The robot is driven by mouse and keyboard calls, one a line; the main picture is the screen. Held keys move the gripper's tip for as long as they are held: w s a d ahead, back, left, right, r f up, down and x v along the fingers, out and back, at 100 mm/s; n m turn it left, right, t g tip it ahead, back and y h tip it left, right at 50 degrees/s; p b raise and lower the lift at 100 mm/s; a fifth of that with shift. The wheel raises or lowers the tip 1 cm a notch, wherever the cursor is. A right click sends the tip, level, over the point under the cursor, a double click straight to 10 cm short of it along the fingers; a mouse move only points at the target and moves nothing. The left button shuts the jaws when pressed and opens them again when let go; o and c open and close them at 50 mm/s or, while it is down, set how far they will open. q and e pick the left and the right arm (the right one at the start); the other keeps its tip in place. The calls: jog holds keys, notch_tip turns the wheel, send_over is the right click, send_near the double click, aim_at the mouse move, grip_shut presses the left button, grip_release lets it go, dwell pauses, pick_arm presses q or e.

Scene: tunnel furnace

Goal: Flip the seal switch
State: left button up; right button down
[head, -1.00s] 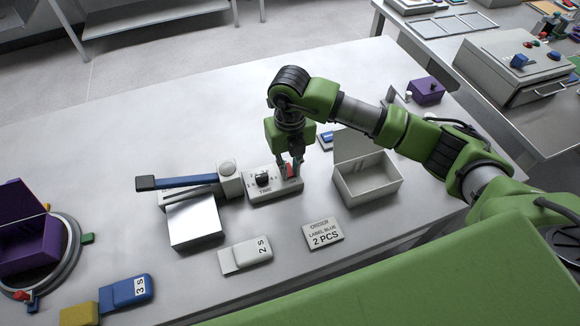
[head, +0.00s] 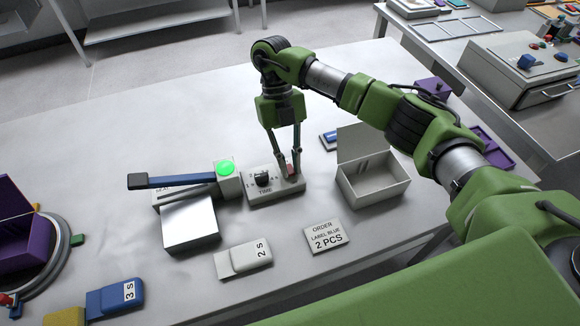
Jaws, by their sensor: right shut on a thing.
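The grey timer box (head: 266,198), marked TIME, carries a black dial (head: 262,179) and a small red switch (head: 289,169) at its right end. My right gripper (head: 289,172) points down with its fingers closed around the switch, which they partly hide. The exact tilt of the switch cannot be told. Left of the box is the sealer with a blue lever arm (head: 184,181), a black handle end and a silver plate (head: 190,224). The round lamp (head: 226,168) beside the box glows green. My left gripper is not in view.
An open white box (head: 374,188) stands right of the timer box. In front lie a "2 S" block (head: 244,259), an order card (head: 325,236) and a blue "3 S" block (head: 115,298). A purple box (head: 22,235) sits at the far left. The table behind the sealer is clear.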

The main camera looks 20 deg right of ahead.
dwell(0.3)
jog(key=c, duration=2)
grip_release()
jog(key=v, duration=1.2)
jog(key=shift+w, duration=0.1)
